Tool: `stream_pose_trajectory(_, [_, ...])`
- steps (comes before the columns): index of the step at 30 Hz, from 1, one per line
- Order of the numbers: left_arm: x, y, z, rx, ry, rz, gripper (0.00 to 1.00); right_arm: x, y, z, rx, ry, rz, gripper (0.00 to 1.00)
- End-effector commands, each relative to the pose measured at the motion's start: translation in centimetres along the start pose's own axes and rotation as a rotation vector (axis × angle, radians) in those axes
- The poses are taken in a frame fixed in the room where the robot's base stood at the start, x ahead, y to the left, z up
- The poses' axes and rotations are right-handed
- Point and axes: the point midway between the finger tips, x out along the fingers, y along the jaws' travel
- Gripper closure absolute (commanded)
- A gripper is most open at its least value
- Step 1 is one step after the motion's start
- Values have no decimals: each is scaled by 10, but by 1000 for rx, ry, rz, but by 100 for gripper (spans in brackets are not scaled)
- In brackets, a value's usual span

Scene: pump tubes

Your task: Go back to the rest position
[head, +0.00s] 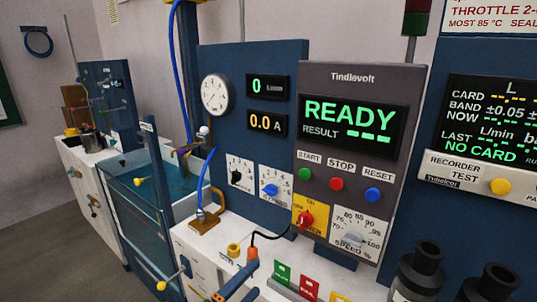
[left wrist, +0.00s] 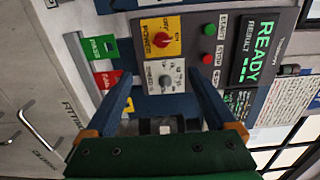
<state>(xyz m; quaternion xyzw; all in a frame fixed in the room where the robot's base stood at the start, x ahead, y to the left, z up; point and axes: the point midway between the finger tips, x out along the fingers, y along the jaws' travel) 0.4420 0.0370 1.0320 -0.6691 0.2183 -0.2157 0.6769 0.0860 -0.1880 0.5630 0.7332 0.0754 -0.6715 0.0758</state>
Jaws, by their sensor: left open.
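My left gripper (head: 256,278) shows at the bottom of the head view as blue fingers in front of the white bench. In the left wrist view the gripper (left wrist: 160,73) has its two blue fingers wide apart. Nothing is held between them. The grey control panel (head: 322,78) with its READY display stands behind and to the right of the gripper. In the left wrist view the panel's grey speed knob (left wrist: 165,80) shows between the fingers, beyond them. My right gripper is in neither view.
A green tag (head: 282,273) and a red tag (head: 308,286) stand close to the right of the left gripper. Black fittings (head: 417,272) stand at the lower right. A black cable with an orange end (head: 253,256) lies near the fingers. A water tank (head: 165,200) is at left.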

Motion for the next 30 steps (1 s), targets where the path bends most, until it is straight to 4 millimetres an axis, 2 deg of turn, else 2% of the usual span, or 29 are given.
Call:
stream_pose_trajectory(11, [0,68,41,-202,-145,130,10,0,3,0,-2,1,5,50])
stream_pose_trajectory(14, [-5,98,55,-285,-207,180,10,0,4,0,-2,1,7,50])
stream_pose_trajectory(20, [-34,185,82,-528,-393,320,10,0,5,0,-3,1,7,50])
stream_pose_trajectory(23, [-65,242,88,-687,-520,409,10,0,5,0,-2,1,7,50])
stream_pose_trajectory(26, [-117,313,81,-886,-694,521,10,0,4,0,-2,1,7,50])
stream_pose_trajectory(27, [-145,343,71,-977,-778,571,10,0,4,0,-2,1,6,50])
stream_pose_trajectory(29, [-190,384,50,-1110,-911,646,10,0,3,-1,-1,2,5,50])
stream_pose_trajectory(30, [-221,407,32,-1190,-997,692,10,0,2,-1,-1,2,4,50])
